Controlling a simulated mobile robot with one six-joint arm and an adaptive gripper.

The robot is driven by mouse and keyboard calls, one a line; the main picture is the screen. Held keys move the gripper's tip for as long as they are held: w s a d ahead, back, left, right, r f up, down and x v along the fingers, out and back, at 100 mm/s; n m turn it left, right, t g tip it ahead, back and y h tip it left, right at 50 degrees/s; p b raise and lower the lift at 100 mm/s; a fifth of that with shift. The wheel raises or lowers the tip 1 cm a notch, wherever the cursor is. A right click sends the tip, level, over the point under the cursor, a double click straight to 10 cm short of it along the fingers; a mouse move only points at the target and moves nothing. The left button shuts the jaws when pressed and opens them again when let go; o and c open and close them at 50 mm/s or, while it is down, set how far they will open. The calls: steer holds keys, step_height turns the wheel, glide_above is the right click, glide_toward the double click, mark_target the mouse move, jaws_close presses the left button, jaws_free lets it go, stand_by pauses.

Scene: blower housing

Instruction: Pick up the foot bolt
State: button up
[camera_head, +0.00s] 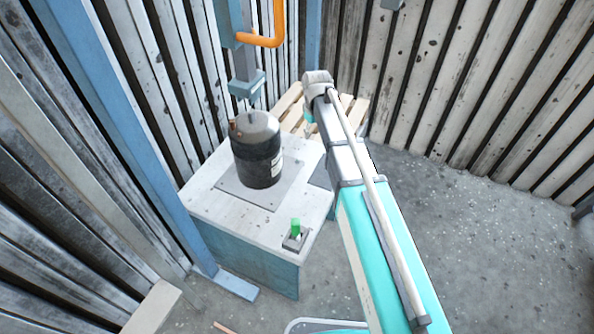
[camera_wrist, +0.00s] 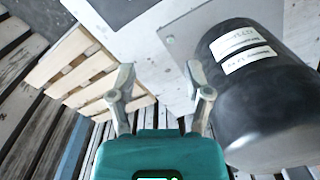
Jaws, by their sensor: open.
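I cannot make out a foot bolt for certain in either view. In the head view a small green piece (camera_head: 295,227) stands upright in a grey holder (camera_head: 291,244) at the near corner of the white-topped block (camera_head: 215,205); I cannot tell whether it is the bolt. A black cylindrical housing (camera_head: 257,160) with a grey top stands on a plate on the block. It also fills the right of the wrist view (camera_wrist: 265,95). My gripper (camera_wrist: 161,84) is open with nothing between its fingers, left of the housing; in the head view my arm mostly hides it.
A wooden pallet (camera_head: 290,105) lies behind the block and shows left in the wrist view (camera_wrist: 75,70). A blue-grey post with an orange pipe (camera_head: 270,40) stands behind the housing. Plank walls close in left and back. Concrete floor (camera_head: 480,230) is free at right.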

steer(key=w+a+f+n+b, duration=0.1)
steer(key=w+a+f+b, duration=0.1)
steer(key=w+a+f, duration=0.1)
steer(key=a+f, duration=0.1)
steer(key=a, duration=0.1)
steer(key=shift+w+a+n+b, duration=0.3)
steer(key=shift+w+a+n, duration=0.1)
steer(key=b, duration=0.9)
glide_above(297, 160)
step_height(297, 160, down, 8)
steer(key=shift+w+f, duration=0.1)
steer(key=shift+f, duration=0.15)
steer(key=shift+f, duration=0.15)
step_height(297, 160, down, 5)
steer(key=b, duration=0.5)
stand_by(0.7)
jaws_close()
